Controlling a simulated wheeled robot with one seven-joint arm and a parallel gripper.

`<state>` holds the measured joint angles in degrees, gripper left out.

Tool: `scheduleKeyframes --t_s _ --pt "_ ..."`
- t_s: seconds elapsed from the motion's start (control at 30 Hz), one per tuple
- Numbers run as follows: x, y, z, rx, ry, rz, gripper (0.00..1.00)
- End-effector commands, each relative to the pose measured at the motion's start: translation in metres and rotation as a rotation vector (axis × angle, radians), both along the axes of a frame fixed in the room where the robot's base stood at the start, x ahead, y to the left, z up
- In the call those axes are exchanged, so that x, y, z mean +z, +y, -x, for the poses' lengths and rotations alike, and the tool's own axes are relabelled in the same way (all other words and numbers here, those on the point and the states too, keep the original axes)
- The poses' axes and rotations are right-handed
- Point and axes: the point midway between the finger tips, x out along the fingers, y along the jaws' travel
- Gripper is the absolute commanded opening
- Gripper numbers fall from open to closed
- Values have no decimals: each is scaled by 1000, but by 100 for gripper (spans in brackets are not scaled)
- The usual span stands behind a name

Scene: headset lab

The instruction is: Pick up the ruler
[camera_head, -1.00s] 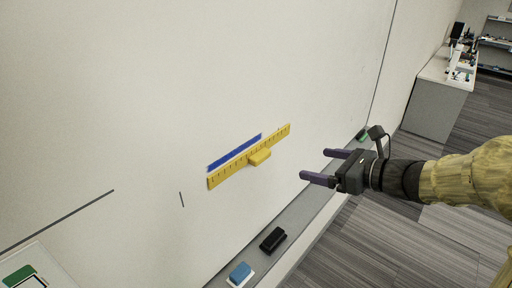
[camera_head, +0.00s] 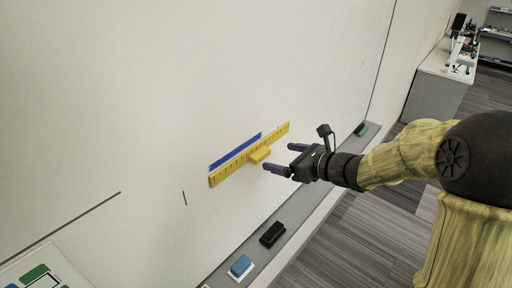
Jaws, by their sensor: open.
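The yellow ruler (camera_head: 231,166) lies flat against the whiteboard, tilted up to the right. A raised yellow handle block (camera_head: 260,155) sticks out from its middle. My gripper (camera_head: 277,158) is open, with two dark purple fingers pointing left toward the handle. The fingertips are just right of the handle, close to it in the picture. I cannot tell whether they touch it. Nothing is seen between the fingers.
A blue line (camera_head: 235,151) runs along the ruler's upper edge on the whiteboard (camera_head: 130,90). The ledge (camera_head: 305,204) below holds a black eraser (camera_head: 272,234), a blue block (camera_head: 240,266) and a green item (camera_head: 361,129). A counter (camera_head: 440,85) stands at the right back.

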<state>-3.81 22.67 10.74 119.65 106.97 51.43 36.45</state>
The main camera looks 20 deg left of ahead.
Motion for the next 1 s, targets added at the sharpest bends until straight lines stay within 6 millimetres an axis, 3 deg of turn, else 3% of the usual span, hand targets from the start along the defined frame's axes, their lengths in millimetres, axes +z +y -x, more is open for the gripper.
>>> scheduleKeyframes --t_s 0.13,0.53,1.0 --pt "-3 13 -5 0 1 0 89" --pt "-4 17 -6 1 0 0 89" --pt "-18 60 -22 -1 0 0 89"
